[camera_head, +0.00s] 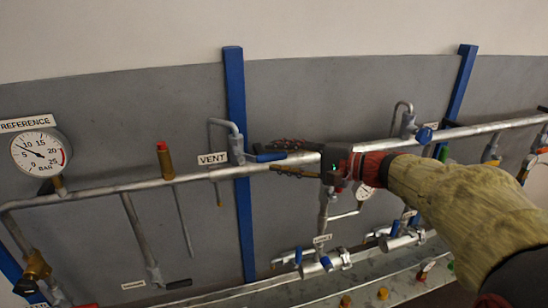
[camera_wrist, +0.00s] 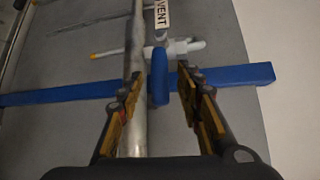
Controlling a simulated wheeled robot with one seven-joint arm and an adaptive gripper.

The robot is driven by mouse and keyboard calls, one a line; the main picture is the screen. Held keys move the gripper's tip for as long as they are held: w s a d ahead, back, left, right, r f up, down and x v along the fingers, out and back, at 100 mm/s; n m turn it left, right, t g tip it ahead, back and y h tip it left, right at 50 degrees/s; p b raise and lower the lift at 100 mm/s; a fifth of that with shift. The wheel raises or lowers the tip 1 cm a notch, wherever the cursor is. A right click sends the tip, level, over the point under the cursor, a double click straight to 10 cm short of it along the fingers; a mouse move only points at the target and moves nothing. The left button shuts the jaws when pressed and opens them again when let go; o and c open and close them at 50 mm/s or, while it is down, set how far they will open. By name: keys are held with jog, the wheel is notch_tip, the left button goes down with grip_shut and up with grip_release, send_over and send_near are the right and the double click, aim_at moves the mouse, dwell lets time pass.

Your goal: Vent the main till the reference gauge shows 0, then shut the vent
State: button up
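The reference gauge (camera_head: 40,152) hangs at the left in the head view, its needle near the 5 mark. The vent label (camera_head: 213,158) is on the wall beside a bent vent pipe (camera_head: 222,124). The vent's blue lever (camera_head: 268,156) points right, roughly along the main pipe; it also shows in the wrist view (camera_wrist: 159,76). My gripper (camera_head: 282,158) is open at the lever, one finger above and one below in the head view. In the wrist view the lever's end lies between the fingertips (camera_wrist: 158,78), with a gap to the right finger.
The main pipe (camera_head: 100,191) runs across the wall and passes close to my left finger in the wrist view. A blue upright (camera_head: 236,90) stands behind the vent. A brass relief fitting (camera_head: 165,162) with a red cap is to the left. Lower valves (camera_head: 315,265) sit beneath my arm.

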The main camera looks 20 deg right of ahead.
jog(key=shift+x, duration=0.95)
jog(key=shift+c, duration=1.4)
grip_shut()
